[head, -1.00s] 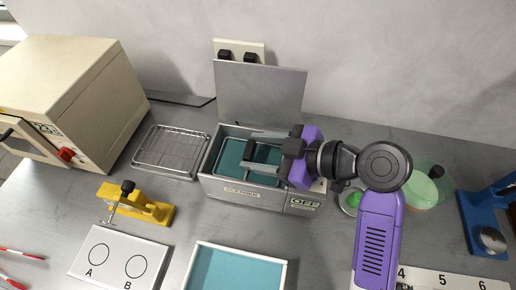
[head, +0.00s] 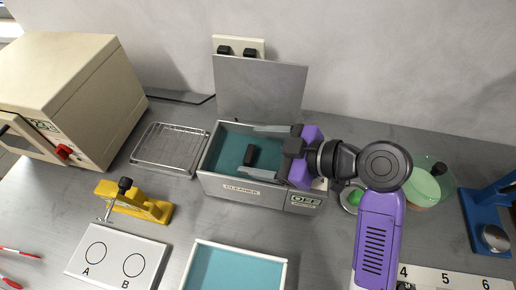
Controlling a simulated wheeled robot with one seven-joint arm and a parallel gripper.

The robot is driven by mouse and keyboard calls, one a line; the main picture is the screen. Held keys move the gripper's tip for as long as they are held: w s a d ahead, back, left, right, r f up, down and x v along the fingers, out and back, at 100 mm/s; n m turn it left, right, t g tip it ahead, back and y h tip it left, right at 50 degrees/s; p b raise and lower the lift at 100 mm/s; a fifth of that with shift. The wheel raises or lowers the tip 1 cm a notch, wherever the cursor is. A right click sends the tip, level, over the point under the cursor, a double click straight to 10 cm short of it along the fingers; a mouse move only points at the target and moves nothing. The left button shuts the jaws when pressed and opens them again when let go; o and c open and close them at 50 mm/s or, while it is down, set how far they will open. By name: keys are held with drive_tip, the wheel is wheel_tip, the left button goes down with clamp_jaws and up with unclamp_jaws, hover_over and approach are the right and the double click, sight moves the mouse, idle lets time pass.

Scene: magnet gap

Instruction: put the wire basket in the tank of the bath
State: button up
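The bath (head: 240,190), a grey box marked CLEANER, stands at mid-table with its lid up behind it. Its tank (head: 226,150) holds teal liquid. A dark grip (head: 251,155), seemingly the wire basket's handle, shows inside the tank; the basket's wires are hard to make out in the liquid. My gripper (head: 249,150) reaches over the tank from the right. Its two fingers are wide apart, one on each side of the dark grip, with visible space between. The tank's right end is partly hidden by my gripper.
A wire rack on a tray (head: 170,149) lies left of the bath. A cream oven (head: 70,90) stands further left, a yellow clamp (head: 135,204) in front. A teal-lined tray (head: 238,268) lies in front; a green-lidded container (head: 425,183) and blue stand (head: 485,222) are right.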

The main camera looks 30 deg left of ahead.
drive_tip(key=shift+s+f, duration=0.1)
drive_tip(key=shift+f, duration=0.15)
drive_tip(key=shift+r+p, duration=0.55)
drive_tip(key=b+v, duration=0.1)
drive_tip(key=v, duration=1.1)
drive_tip(key=shift+r, duration=0.2)
